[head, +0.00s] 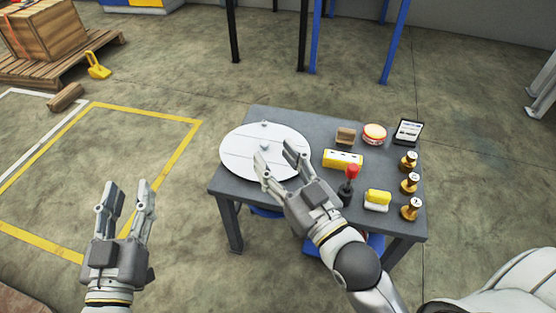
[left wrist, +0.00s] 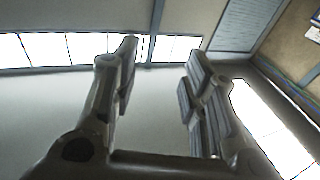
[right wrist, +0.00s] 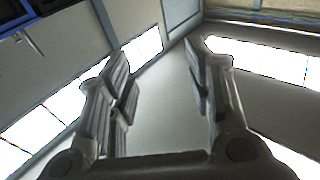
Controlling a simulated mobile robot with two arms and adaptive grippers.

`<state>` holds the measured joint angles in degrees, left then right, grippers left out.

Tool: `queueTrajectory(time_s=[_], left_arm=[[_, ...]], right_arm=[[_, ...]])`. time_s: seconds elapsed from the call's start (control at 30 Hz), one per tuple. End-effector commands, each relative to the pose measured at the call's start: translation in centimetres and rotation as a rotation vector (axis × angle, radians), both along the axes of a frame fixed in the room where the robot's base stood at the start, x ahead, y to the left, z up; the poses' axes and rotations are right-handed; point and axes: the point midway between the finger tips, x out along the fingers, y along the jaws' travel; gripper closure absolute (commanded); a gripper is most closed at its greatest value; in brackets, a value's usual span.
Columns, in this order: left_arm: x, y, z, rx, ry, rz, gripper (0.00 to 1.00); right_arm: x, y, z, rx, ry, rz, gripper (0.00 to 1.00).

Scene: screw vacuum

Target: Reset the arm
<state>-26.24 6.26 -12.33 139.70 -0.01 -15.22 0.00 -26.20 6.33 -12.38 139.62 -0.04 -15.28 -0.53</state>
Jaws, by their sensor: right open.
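My left gripper (head: 128,198) is open and empty, left of the table, with its fingers pointing away from me. In the left wrist view its two fingers (left wrist: 160,95) stand well apart with nothing between them. My right gripper (head: 277,160) is open and appears over the table, in front of the right part of the white round disc (head: 245,155). In the right wrist view its fingers (right wrist: 165,95) are apart and empty, with walls and bright windows behind. Whether the right gripper touches anything below is hard to tell.
The grey table (head: 225,186) bears a red-knobbed joystick (head: 349,185), a yellow-topped block (head: 377,199), a yellow box (head: 343,158), several brass-coloured stamps (head: 410,183), a brown block (head: 345,136), a round tin (head: 374,134) and a tablet (head: 408,131). Floor left of the table is open.

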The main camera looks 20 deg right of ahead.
Motion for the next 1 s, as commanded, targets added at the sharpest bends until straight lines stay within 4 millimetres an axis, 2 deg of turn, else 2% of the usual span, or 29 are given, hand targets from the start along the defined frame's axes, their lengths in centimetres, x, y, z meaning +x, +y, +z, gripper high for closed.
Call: queueTrajectory(time_s=[0.47,0.57,0.67,0.77,0.87,1.0], left_arm=[[0.0,0.0,-0.1,0.001,0.003,-0.001,0.60],[0.4,-0.1,-0.8,0.008,0.032,-0.001,0.60],[1.4,-0.3,-3.1,0.028,0.109,0.001,0.60],[2.3,-0.3,-7.3,0.059,0.231,0.004,0.60],[2.3,-0.1,-12.3,0.094,0.371,0.007,0.60],[0.5,0.6,-19.3,0.143,0.566,0.011,0.60]], right_arm=[[0.0,0.0,0.0,0.011,0.004,0.001,0.53],[0.4,0.0,-0.7,0.004,0.031,0.000,0.53],[1.4,0.2,-3.0,-0.016,0.106,-0.002,0.53],[2.3,0.3,-7.1,-0.048,0.230,-0.006,0.53],[2.3,0.1,-12.3,-0.083,0.372,-0.010,0.53],[0.5,-0.7,-19.3,-0.133,0.567,-0.015,0.53]])
